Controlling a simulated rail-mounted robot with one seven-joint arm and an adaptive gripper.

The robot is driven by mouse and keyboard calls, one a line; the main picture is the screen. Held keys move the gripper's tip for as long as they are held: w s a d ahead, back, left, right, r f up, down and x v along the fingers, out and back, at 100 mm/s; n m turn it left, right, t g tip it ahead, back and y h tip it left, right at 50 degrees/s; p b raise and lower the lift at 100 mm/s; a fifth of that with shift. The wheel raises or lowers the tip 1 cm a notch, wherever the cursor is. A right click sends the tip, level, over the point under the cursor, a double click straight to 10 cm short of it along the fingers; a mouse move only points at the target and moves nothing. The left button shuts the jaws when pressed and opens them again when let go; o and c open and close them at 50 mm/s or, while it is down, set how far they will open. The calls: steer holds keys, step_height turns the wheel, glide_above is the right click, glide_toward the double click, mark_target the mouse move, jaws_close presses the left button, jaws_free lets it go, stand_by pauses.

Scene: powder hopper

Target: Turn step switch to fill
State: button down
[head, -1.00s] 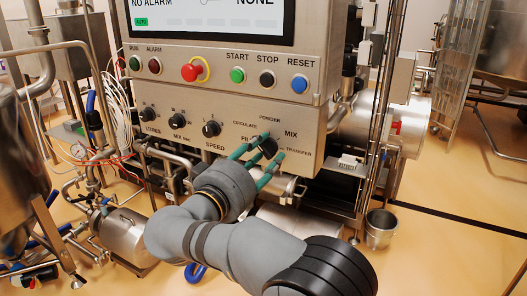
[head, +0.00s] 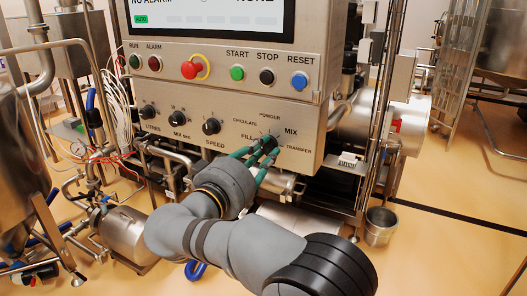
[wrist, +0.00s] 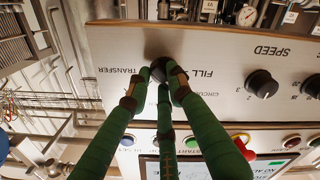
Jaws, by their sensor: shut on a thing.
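The step switch is a black round knob (head: 269,142) at the lower right of the grey control panel. The labels FILL, CIRCULATE, POWDER, MIX and TRANSFER surround it. My gripper (head: 263,152) has green fingers and is shut on the step switch from the front and below. In the wrist view, where the panel appears upside down, the fingers of my gripper (wrist: 161,80) meet around the dark knob (wrist: 158,64). The fingers cover part of the knob, and I cannot tell which label it points to.
Speed knob (head: 211,126) and two more knobs sit left of the switch. Above are the red emergency button (head: 195,68) and the START (head: 237,73), STOP (head: 266,76) and RESET (head: 299,81) buttons. A metal bucket (head: 380,226) stands on the floor at right.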

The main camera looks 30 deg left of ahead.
steer(key=shift+n, duration=0.4)
steer(key=n, duration=0.3)
steer(key=shift+r+n, duration=0.15)
steer(key=shift+n, duration=0.25)
steer(key=shift+a+r+n, duration=0.1)
steer(key=shift+n, duration=2)
steer(key=c, duration=1.5)
jaws_free()
steer(key=shift+c, duration=0.2)
steer(key=shift+s, duration=0.1)
